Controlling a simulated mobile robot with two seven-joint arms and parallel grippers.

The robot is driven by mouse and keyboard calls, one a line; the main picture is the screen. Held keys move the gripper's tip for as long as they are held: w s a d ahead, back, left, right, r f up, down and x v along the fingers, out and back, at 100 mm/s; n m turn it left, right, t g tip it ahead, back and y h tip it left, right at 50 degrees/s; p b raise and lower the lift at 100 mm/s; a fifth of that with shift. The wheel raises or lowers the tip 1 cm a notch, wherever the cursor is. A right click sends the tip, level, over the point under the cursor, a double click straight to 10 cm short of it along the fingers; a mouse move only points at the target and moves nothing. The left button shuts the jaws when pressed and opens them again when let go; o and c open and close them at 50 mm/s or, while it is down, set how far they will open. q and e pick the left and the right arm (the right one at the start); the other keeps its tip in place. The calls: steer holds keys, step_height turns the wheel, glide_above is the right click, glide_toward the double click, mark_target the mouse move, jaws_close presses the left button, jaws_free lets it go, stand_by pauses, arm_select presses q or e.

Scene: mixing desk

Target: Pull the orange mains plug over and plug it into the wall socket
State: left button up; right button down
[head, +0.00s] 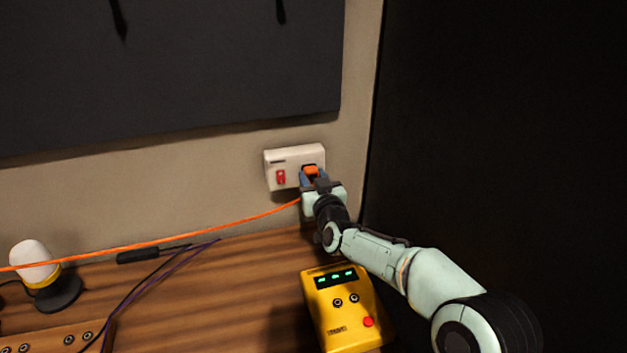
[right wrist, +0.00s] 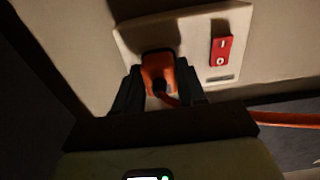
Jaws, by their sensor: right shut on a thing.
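The orange mains plug (head: 311,170) is at the right part of the white wall socket (head: 284,154), beside its red switch. It also shows in the right wrist view (right wrist: 158,71), up against the socket plate (right wrist: 190,30). How deep it sits I cannot tell. My right gripper (head: 311,177) is shut on the plug, with one dark finger on each side of it in the right wrist view (right wrist: 159,88). The plug's orange cable (head: 180,236) runs off to the left. My left gripper is not in view.
A yellow tester box (head: 335,310) with a lit display stands on the wooden desk (head: 240,290) beneath my right arm. A white lamp-like object (head: 35,258) and dark cables are at the left. A dark panel (head: 500,120) fills the right side.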

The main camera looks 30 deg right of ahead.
steer(key=shift+w, duration=0.2)
steer(key=c, duration=0.6)
jaws_free()
steer(key=shift+o, duration=0.2)
steer(key=v, duration=1.3)
steer(key=shift+s+b, duration=0.2)
steer(key=shift+b, duration=0.1)
steer(key=shift+f, duration=0.1)
